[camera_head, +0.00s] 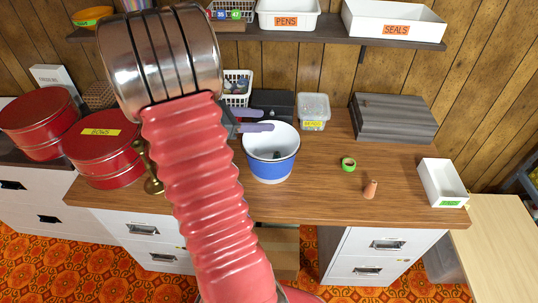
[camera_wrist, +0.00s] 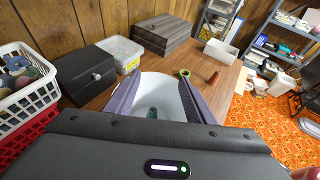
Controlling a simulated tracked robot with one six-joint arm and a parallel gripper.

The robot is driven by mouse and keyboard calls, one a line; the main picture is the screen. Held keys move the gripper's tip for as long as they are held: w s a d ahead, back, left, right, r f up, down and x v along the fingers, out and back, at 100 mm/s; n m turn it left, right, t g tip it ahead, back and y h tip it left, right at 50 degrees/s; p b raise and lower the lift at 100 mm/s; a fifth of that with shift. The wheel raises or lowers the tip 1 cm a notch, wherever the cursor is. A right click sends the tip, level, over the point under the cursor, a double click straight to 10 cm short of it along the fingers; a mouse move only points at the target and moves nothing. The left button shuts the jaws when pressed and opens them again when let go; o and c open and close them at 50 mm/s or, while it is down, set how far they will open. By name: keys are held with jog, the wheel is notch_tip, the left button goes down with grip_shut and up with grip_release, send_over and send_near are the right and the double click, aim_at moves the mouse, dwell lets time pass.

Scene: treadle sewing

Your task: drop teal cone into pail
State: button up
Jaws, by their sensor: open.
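The pail (camera_head: 271,168), white inside with a blue band, stands upright on the wooden desk; its white inside also shows in the wrist view (camera_wrist: 172,88). A small teal thing (camera_wrist: 152,112), which looks like the teal cone, lies inside the pail in the wrist view. In the head view only a small dark spot shows in the pail. My gripper (camera_head: 266,120) is over the pail's back left rim, its purple fingers apart with nothing between them. In the wrist view my gripper (camera_wrist: 161,80) has one finger on each side of the pail's mouth.
A white box (camera_head: 441,184) stands at the desk's right end. Red tins (camera_head: 103,150) are at left; a clear tub (camera_head: 313,112) and grey stack (camera_head: 393,118) stand behind.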

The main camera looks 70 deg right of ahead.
jog(key=shift+v, duration=1.85)
jog(key=w+a+r+m+t+y, duration=0.2)
jog(key=a+t, duration=0.3)
jog(key=a, duration=1.1)
jog(key=w+a+r+m+t+y, duration=0.2)
jog(key=w+a+m+t+y, duration=0.2)
jog(key=a, duration=1.2)
jog(key=w+a+r+m+t+y, duration=0.2)
jog(key=a+t, duration=0.4)
jog(key=a, duration=1)
jog(key=w+y, duration=0.1)
jog(key=w, duration=0.1)
jog(key=shift+w+r+m, duration=0.3)
jog(key=shift+r+m, duration=0.1)
jog(key=shift+c, duration=0.2)
